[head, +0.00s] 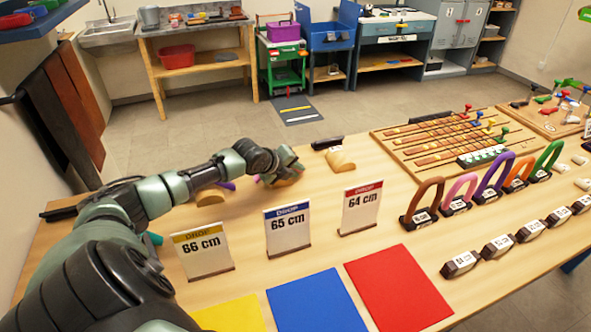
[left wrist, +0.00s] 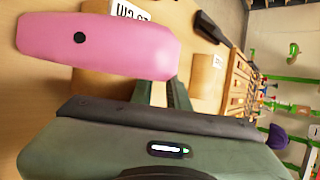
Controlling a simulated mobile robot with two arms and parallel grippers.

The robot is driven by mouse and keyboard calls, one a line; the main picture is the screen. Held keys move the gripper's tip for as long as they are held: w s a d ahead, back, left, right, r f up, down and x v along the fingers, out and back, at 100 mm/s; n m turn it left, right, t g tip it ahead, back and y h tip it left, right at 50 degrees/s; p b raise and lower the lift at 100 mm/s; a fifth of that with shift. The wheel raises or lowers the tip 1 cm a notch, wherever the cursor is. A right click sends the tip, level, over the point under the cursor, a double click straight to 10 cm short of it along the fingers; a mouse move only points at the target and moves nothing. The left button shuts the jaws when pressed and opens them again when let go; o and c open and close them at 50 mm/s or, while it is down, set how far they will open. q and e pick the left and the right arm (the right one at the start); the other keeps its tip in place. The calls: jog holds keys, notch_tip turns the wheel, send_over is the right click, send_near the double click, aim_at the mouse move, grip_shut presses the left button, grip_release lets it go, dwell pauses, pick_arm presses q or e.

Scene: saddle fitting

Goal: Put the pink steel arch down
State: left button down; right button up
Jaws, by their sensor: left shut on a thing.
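The pink steel arch (left wrist: 100,45) fills the upper left of the left wrist view, with a dark round hole in it. My left gripper (left wrist: 163,94) is shut on it; the grip itself is partly hidden by the gripper body. In the head view my left gripper (head: 276,177) is low over the far part of the table, at a wooden saddle block (head: 290,182). The block also shows behind the arch in the left wrist view (left wrist: 104,86). Whether the arch touches the block I cannot tell. My right gripper is not in view.
Wooden blocks stand left (head: 210,198) and right (head: 341,161) of my gripper. Signs for 66 cm (head: 203,251), 65 cm (head: 288,229) and 64 cm (head: 361,208) stand nearer, behind yellow, blue and red mats (head: 400,287). Several coloured arches (head: 490,178) stand at right.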

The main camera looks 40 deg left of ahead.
pick_arm(q)
jog(key=shift+f, duration=0.2)
jog(key=c, duration=1.6)
grip_release()
jog(key=shift+c, duration=0.2)
jog(key=shift+f, duration=0.1)
jog(key=shift+s, duration=0.1)
jog(key=p+v, duration=0.5)
jog(key=v, duration=0.7)
jog(key=shift+r, duration=0.7)
